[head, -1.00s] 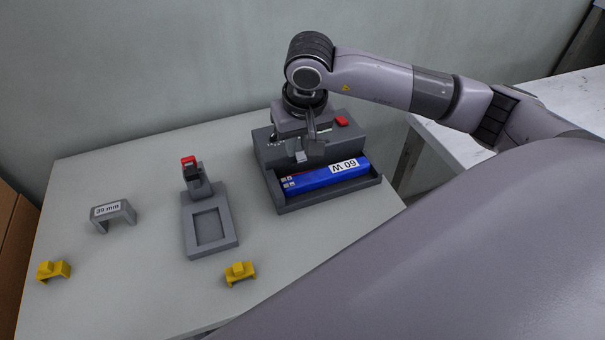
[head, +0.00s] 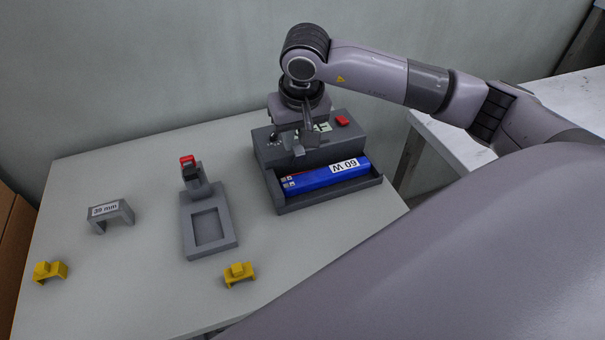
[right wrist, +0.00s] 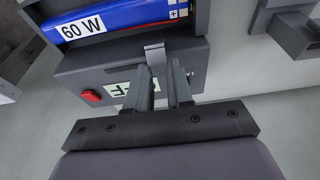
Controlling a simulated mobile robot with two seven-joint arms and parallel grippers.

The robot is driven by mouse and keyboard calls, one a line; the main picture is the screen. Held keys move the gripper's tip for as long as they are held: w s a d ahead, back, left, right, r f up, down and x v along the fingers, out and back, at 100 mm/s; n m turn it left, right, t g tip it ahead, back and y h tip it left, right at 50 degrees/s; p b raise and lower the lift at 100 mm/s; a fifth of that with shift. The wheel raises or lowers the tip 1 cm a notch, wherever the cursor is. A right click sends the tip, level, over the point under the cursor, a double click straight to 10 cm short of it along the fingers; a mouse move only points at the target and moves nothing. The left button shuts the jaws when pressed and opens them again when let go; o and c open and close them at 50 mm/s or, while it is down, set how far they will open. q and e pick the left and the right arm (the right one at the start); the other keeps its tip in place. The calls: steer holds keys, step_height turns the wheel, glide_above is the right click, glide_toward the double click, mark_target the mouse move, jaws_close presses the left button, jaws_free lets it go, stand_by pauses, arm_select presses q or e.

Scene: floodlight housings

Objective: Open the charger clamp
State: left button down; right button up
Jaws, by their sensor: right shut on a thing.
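The grey charger (head: 333,192) stands at the back right of the table. A blue battery marked 60 W (head: 325,175) lies in its front tray, and also shows in the right wrist view (right wrist: 115,18). My right gripper (head: 304,146) points down over the charger's rear block. In the right wrist view its fingers (right wrist: 165,68) are shut on a light grey tab (right wrist: 154,54), seemingly the clamp lever, at the edge of this block. The gripper hides most of the lever in the head view. My left gripper is not in view.
A red button (head: 342,121) sits on the charger's right side. Left of it stands a grey fixture (head: 211,248) with a red-tipped upright (head: 187,160). A grey 39 mm bracket (head: 111,216) and yellow pieces (head: 50,271) (head: 240,275) lie on the table.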

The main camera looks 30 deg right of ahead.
steer(key=shift+w+d, duration=0.15)
steer(key=shift+w, duration=0.35)
steer(key=o, duration=0.4)
